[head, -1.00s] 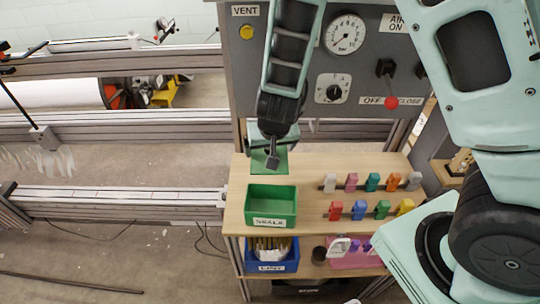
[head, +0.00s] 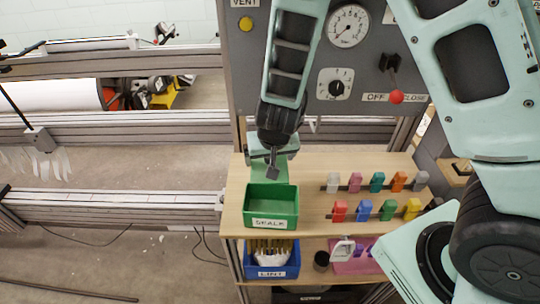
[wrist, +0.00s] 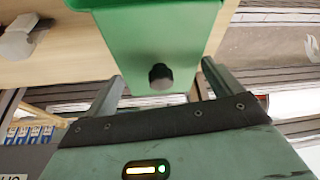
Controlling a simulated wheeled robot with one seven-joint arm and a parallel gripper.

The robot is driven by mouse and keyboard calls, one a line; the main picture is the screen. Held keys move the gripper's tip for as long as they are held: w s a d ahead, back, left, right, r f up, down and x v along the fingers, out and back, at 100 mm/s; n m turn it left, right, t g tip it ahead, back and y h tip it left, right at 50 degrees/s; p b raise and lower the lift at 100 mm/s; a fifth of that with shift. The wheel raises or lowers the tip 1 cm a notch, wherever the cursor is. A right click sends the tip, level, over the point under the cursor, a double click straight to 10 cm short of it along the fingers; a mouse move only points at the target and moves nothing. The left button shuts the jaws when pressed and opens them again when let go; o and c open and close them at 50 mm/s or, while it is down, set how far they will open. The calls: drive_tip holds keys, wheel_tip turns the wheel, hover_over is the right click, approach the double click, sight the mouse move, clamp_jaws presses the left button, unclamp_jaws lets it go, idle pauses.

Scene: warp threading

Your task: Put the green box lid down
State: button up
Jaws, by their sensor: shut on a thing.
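The green box lid (head: 284,171) is in my gripper, just behind the back rim of the open green box (head: 271,221) in the head view. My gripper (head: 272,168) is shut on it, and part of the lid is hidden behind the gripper. In the wrist view the lid (wrist: 135,60) is a green panel with a black knob (wrist: 161,77), between the two fingers of my gripper (wrist: 160,73). Above it shows a green edge, probably the box. I cannot tell whether the lid touches the shelf or the box.
The box stands on a wooden shelf (head: 312,214), with coloured clips (head: 364,209) in two rows to its right. A blue bin (head: 272,271) is on the lower shelf. Behind is a grey panel with a gauge (head: 347,28) and a red-knobbed lever (head: 396,97).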

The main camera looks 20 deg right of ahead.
drive_tip(key=o, duration=0.7)
drive_tip(key=d+p+v, duration=0.1)
drive_tip(key=p+v, duration=0.7)
drive_tip(key=v, duration=0.3)
drive_tip(key=s+a+r+n+g+y, duration=0.3)
drive_tip(key=s+a+r+n+y, duration=0.15)
drive_tip(key=s+a+r, duration=0.55)
drive_tip(key=s+d+r+n+g+h, duration=0.1)
drive_tip(key=s+d+r+n+h, duration=0.2)
drive_tip(key=s, duration=0.7)
drive_tip(key=shift+d+r+n, duration=0.35)
drive_tip(key=shift+r+n, duration=0.2)
drive_tip(key=shift+n, duration=0.7)
